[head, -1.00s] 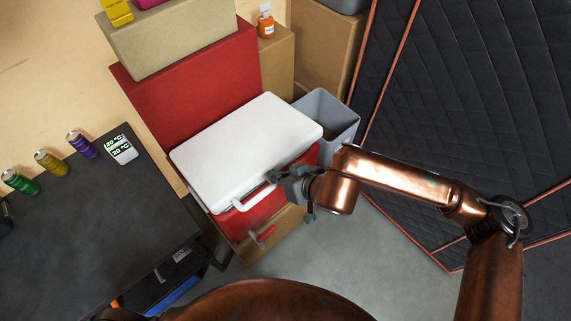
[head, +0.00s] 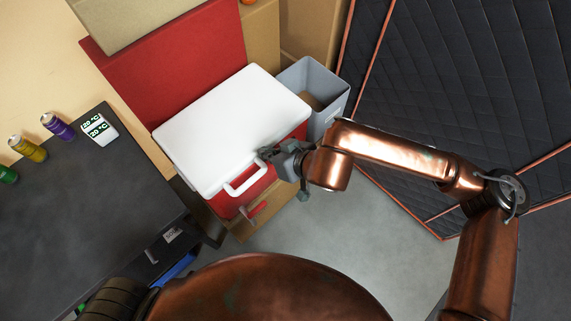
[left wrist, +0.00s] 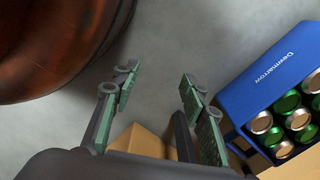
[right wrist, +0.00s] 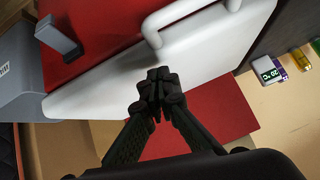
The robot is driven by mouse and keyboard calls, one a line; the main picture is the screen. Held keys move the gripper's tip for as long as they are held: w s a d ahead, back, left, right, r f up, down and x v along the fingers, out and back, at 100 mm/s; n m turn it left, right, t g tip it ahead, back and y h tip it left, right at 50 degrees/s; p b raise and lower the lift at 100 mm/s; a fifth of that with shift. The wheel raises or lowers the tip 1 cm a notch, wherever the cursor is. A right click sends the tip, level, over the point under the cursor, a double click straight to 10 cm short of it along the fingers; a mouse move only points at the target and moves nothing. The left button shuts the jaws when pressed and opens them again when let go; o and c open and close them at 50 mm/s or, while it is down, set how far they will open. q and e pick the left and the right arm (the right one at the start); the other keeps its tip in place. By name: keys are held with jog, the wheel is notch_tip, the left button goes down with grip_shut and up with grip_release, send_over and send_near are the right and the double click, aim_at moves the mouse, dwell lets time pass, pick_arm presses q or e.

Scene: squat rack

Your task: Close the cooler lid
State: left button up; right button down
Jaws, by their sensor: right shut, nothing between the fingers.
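The cooler has a red body (head: 252,188) and a white lid (head: 235,125) with a white loop handle (head: 246,180) at its front. The lid lies across the top of the body; whether a thin gap remains I cannot tell. My right gripper (head: 268,155) is at the lid's front edge, right of the handle. In the right wrist view its shut, empty fingertips (right wrist: 158,82) overlap the white lid (right wrist: 200,55); contact is unclear. My left gripper (left wrist: 160,80) is open and empty above the floor, away from the cooler.
A dark table (head: 80,200) with cans and a temperature display (head: 99,129) is at left. A blue crate of cans (left wrist: 275,85) is near my left gripper. Floor in front is clear.

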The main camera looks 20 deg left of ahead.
pick_arm(q)
jog(key=s+f+p, duration=0.1)
jog(key=s+f, duration=0.1)
jog(key=s+f+p, duration=0.1)
jog(key=s+f, duration=0.1)
jog(key=shift+s+a, duration=0.1)
jog(key=shift+a, duration=0.1)
pick_arm(e)
jog(key=s+d+r, duration=0.3)
jog(key=s+d, duration=0.1)
jog(key=d, duration=0.4)
jog(key=shift+s+d+r, duration=0.15)
jog(key=shift+s+d, duration=0.1)
jog(key=shift+d, duration=0.05)
